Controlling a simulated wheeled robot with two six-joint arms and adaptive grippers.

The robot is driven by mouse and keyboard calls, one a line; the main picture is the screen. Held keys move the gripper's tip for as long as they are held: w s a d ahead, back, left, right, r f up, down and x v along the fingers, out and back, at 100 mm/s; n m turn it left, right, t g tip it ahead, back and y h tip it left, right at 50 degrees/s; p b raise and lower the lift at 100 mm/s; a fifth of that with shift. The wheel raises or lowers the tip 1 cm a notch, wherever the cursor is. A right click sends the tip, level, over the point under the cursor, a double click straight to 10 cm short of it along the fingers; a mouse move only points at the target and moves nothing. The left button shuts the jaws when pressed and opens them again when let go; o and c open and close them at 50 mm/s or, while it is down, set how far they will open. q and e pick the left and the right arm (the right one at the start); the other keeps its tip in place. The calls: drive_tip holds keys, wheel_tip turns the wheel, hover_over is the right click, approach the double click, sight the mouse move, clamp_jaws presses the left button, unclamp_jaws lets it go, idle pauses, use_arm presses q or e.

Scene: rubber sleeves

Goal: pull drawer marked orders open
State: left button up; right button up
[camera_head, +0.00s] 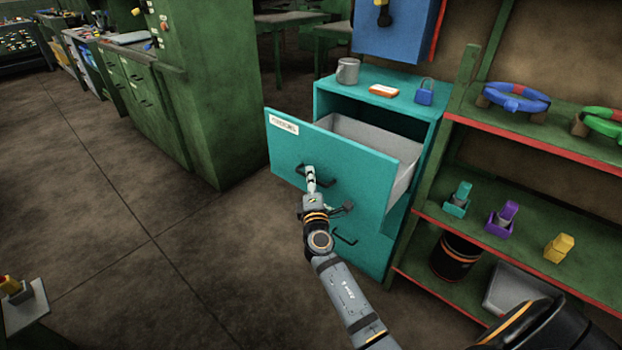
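The teal cabinet (432,102) has its top drawer (345,165) pulled well out, showing its empty-looking grey inside (375,135). A white label (284,124) is on the drawer front's upper left; its print is too small to read surely. My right gripper (311,172) is at the dark bar handle (328,182) of this drawer and appears shut on it. The fingertips cover part of the handle. A lower drawer with its own handle (345,238) is closed beneath. My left gripper is not in view.
A green shelf (545,133) with rings and coloured blocks stands close at the right. The floor (150,270) left of the drawer is clear.

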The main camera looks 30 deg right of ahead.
drive_tip(key=shift+o, duration=0.5)
drive_tip(key=shift+s+a+f, duration=0.15)
drive_tip(key=shift+s, duration=0.2)
drive_tip(key=r+v, duration=0.1)
drive_tip(key=v, duration=0.5)
drive_tip(key=shift+s+f, duration=0.35)
drive_tip(key=shift+f, duration=0.05)
drive_tip(key=shift+a, duration=0.15)
